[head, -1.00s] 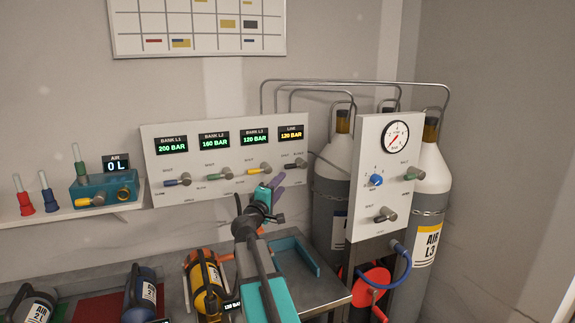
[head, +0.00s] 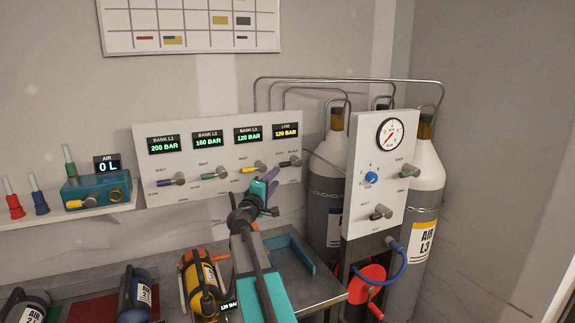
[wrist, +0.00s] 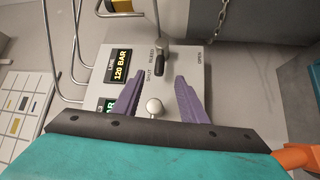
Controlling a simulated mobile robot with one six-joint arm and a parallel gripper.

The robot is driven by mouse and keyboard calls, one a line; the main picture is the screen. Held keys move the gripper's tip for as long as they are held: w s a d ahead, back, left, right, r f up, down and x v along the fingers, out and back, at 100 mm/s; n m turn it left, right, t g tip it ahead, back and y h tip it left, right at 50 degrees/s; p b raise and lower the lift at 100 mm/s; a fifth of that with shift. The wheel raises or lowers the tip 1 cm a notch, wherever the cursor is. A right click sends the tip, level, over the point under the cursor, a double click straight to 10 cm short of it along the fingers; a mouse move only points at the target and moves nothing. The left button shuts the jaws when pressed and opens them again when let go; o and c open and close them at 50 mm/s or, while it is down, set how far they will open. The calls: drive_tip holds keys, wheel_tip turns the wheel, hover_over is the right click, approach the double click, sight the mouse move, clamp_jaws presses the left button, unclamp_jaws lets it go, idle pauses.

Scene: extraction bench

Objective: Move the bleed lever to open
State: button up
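The bleed lever, as I take it, is the dark lever (head: 289,162) below the LINE display on the wall panel (head: 217,187). Its handle points to the panel's left from a silver pivot. In the wrist view the dark handle (wrist: 160,66) lies beyond my fingertips, near the SHUT label; an OPEN label is to the right. My gripper (head: 266,190) is in front of the panel, below the yellow lever. In the wrist view my gripper (wrist: 157,92) has its purple fingers spread apart, with a silver knob (wrist: 154,107) showing between them. Nothing is held.
The yellow lever (head: 254,168) is close beside my gripper. A second panel (head: 362,205) with a gauge stands to the right, before tall cylinders (head: 424,200). Below are a bench with a yellow cylinder (head: 205,285) and a teal tray (head: 300,255).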

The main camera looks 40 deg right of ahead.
sight(285, 166)
drive_tip(key=shift+p+x, duration=2)
drive_tip(key=shift+x, duration=3.9)
drive_tip(key=shift+s, duration=0.1)
drive_tip(key=shift+d, duration=0.1)
clamp_jaws()
